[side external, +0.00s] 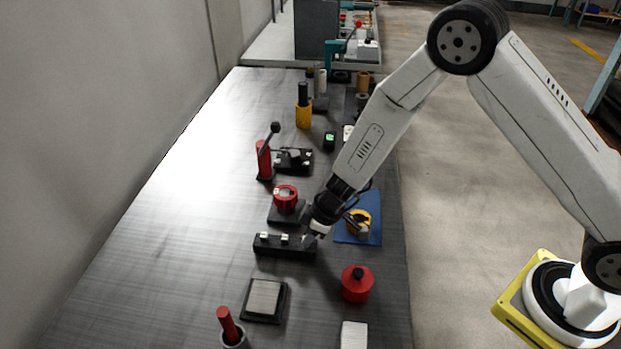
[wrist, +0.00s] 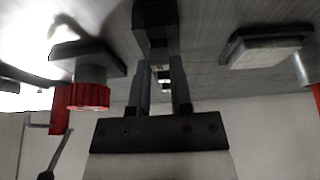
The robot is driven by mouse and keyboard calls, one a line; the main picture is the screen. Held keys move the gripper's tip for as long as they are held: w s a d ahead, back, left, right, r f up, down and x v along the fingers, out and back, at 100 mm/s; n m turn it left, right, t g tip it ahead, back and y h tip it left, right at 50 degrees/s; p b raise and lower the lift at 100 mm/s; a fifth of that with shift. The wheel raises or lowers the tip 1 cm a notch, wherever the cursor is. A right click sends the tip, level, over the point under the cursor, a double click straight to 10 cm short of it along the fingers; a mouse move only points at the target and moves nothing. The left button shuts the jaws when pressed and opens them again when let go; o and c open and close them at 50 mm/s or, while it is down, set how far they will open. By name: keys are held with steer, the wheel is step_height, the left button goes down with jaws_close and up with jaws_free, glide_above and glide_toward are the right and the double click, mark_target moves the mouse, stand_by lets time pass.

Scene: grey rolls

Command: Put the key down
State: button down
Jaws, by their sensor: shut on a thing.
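My gripper (side external: 310,238) is low over the table, at the right end of a long black block (side external: 283,247) with small pale pieces on top. In the wrist view my gripper's two fingers (wrist: 160,75) are close together, with a small pale and dark piece, which I take to be the key (wrist: 162,76), between them. The key's shape is mostly hidden by the fingers. The black block (wrist: 154,18) lies just beyond the fingertips. I cannot tell whether the key touches it.
A red knob on a black base (side external: 286,197) stands behind the block. A blue mat (side external: 370,231) with a yellow part lies to the right. A red canister (side external: 357,284) and a pale plate on a black base (side external: 264,297) are nearer the camera. The table's left side is clear.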

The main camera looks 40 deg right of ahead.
steer(key=shift+f, duration=0.15)
steer(key=c, duration=0.5)
jaws_free()
steer(key=shift+c, duration=0.2)
steer(key=shift+r, duration=0.25)
steer(key=v, duration=1.2)
stand_by(0.4)
steer(key=s+d+r+m+h, duration=0.3)
steer(key=s+d+r+m, duration=0.2)
steer(key=s+d+m, duration=0.4)
steer(key=shift+s+d+g, duration=0.4)
steer(key=shift+s+d, duration=0.65)
steer(key=shift+s, duration=0.85)
steer(key=shift+r, duration=0.1)
